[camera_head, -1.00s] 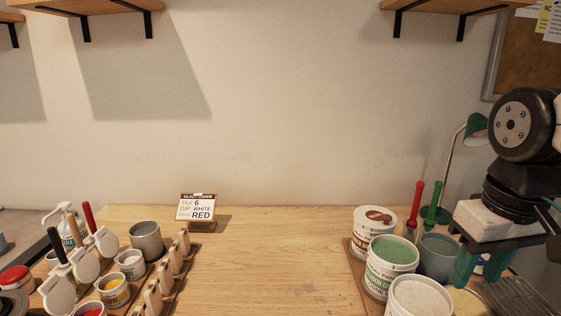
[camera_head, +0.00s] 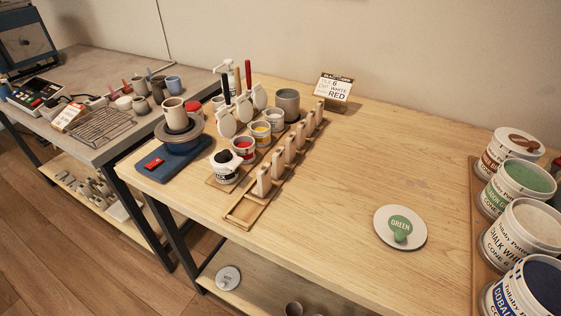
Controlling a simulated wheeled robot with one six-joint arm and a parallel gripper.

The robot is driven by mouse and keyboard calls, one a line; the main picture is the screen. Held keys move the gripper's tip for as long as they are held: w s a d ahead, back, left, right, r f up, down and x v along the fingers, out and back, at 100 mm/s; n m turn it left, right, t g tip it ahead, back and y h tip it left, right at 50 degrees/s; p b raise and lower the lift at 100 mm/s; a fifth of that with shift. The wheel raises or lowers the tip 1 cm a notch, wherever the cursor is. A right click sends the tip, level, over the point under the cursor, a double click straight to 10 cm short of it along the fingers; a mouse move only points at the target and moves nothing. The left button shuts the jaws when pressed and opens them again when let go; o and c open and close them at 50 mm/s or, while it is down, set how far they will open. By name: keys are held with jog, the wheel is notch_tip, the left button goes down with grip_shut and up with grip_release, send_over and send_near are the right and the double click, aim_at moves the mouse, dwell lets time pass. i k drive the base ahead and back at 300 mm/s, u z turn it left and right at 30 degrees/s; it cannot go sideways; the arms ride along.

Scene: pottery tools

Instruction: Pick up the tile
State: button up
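Several pale upright tiles stand in a row in a wooden rack (camera_head: 246,213) on the wooden table. The nearest tile (camera_head: 263,180) is at the front end of the row, and the farthest tile (camera_head: 319,112) is at the back end. Any numbers on the tiles are too small to read. A small sign (camera_head: 334,88) behind the rack reads "TILE 6", "DIP", "WHITE" and "RED". My gripper is not in view.
Left of the rack are glaze jars, including a red one (camera_head: 244,149), upright paddle-like tools and a grey pot (camera_head: 287,103). Large buckets (camera_head: 524,181) line the right edge. The table between is mostly clear.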

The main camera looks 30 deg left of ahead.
aim_at(290, 142)
jog(key=k, duration=1.05)
jog(key=u, duration=0.65)
jog(key=i, duration=1)
jog(key=z, duration=0.2)
